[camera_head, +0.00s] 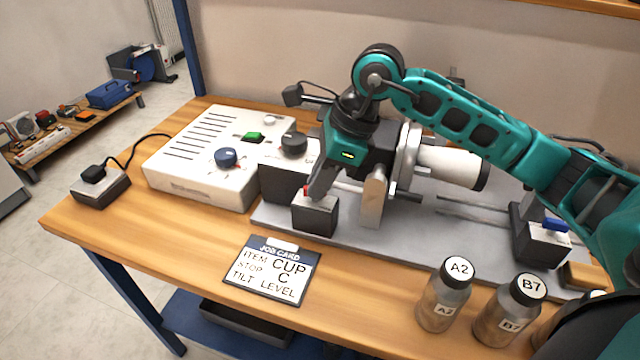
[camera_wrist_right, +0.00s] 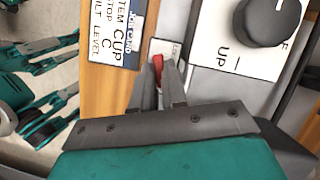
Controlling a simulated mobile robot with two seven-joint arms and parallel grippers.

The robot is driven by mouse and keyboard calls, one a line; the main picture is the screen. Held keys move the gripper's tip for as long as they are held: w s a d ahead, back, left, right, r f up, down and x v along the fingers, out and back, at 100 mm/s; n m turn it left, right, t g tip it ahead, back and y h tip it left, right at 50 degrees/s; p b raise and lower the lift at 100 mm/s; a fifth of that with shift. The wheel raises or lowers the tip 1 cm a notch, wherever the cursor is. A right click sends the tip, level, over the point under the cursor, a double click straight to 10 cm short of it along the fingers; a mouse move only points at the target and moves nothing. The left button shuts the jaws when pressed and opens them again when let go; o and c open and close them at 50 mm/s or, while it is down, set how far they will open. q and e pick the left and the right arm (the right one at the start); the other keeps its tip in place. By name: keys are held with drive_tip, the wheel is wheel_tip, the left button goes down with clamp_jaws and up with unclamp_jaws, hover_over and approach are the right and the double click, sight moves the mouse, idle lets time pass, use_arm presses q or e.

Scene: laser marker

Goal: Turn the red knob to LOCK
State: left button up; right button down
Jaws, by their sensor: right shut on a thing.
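The red knob (camera_head: 306,190) sits on top of a small dark box with a light top plate (camera_head: 316,212), at the front left of the grey base plate. Only a bit of red shows beside my fingers in the head view. In the right wrist view the red knob (camera_wrist_right: 158,68) shows as a narrow bar between the fingertips. My right gripper (camera_wrist_right: 168,78) is shut on it from above, and its fingers cover most of the box's lettering, so the LOCK mark cannot be read. My left gripper is not in view.
A white control box (camera_head: 215,150) with a blue knob and green switch stands at the left. A job card (camera_head: 272,270) lies in front. Bottles A2 (camera_head: 445,294) and B7 (camera_head: 510,306) stand front right. A dark knob (camera_wrist_right: 262,20) is near my gripper.

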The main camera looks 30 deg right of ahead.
drive_tip(key=n, duration=0.1)
drive_tip(key=n+g+b, duration=0.1)
drive_tip(key=n, duration=0.2)
drive_tip(key=shift+w+n+g+y+b, duration=0.25)
drive_tip(key=shift+n+g+y+b, duration=0.05)
drive_tip(key=shift+y+b, duration=0.1)
drive_tip(key=n+g+b, duration=0.1)
drive_tip(key=n, duration=0.1)
drive_tip(key=shift+w+n, duration=0.1)
drive_tip(key=shift+n, duration=0.3)
drive_tip(key=shift+n+g+b, duration=0.4)
drive_tip(key=shift+n, duration=0.5)
drive_tip(key=n+g+b, duration=0.1)
drive_tip(key=n, duration=0.2)
drive_tip(key=shift+w+h, duration=0.1)
drive_tip(key=shift+h, duration=0.3)
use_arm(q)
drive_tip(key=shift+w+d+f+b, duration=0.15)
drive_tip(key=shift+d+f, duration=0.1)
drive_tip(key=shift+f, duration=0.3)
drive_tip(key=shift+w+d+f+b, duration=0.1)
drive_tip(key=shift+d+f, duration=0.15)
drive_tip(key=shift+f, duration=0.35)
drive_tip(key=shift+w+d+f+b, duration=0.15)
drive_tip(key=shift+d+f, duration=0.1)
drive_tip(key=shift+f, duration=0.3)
use_arm(e)
drive_tip(key=shift+n, duration=0.8)
drive_tip(key=shift+g+h, duration=0.3)
drive_tip(key=shift+a, duration=0.1)
